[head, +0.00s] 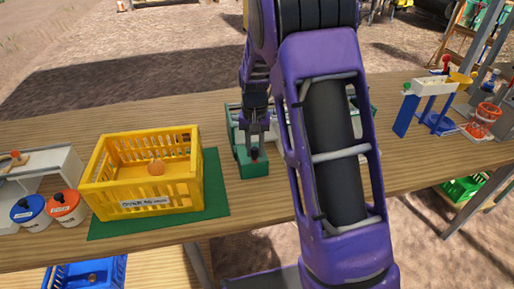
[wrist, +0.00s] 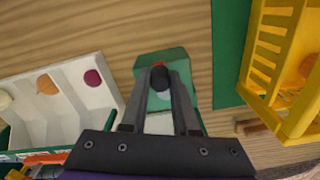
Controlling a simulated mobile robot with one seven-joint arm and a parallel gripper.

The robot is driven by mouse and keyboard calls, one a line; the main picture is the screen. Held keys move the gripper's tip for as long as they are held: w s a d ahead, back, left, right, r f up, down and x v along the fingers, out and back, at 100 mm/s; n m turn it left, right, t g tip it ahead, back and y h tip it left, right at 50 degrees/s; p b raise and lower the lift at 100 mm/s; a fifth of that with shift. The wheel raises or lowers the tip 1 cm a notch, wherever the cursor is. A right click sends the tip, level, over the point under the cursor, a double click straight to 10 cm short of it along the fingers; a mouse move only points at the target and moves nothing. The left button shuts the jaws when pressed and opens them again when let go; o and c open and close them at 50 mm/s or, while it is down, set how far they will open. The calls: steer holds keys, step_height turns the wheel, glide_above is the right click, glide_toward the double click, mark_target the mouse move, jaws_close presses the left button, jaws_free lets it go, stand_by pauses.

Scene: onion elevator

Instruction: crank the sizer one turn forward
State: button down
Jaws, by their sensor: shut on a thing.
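The sizer (head: 230,122) is a green and white unit on the wooden table, largely hidden behind my purple arm in the head view. In the wrist view its white channels (wrist: 65,70) hold a few round onions. A green block (head: 253,167) stands at its front left end, with a small dark crank knob (wrist: 159,78) and some red beside it. My gripper (head: 254,145) points down over the green block, and its fingers are shut on the crank knob. The wrist view shows the fingertips (wrist: 160,90) on either side of the knob. The rest of the crank is hidden.
A yellow crate (head: 111,178) holding an onion (head: 156,168) stands on a green mat (head: 213,190) close to the left. Blue and orange-lidded tubs and a white unit are farther left. A blue and white stand (head: 407,115) is at the right. Bare table lies in front.

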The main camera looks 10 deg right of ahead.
mark_target(255, 148)
steer(key=shift+w+a+r, duration=0.1)
steer(key=shift+w+r, duration=0.1)
steer(key=shift+w, duration=0.1)
stand_by(0.4)
steer(key=c, duration=0.6)
jaws_free()
steer(key=shift+f, duration=0.1)
steer(key=shift+s, duration=0.1)
steer(key=shift+s, duration=0.1)
steer(key=shift+r+p, duration=1.1)
steer(key=shift+r, duration=2.35)
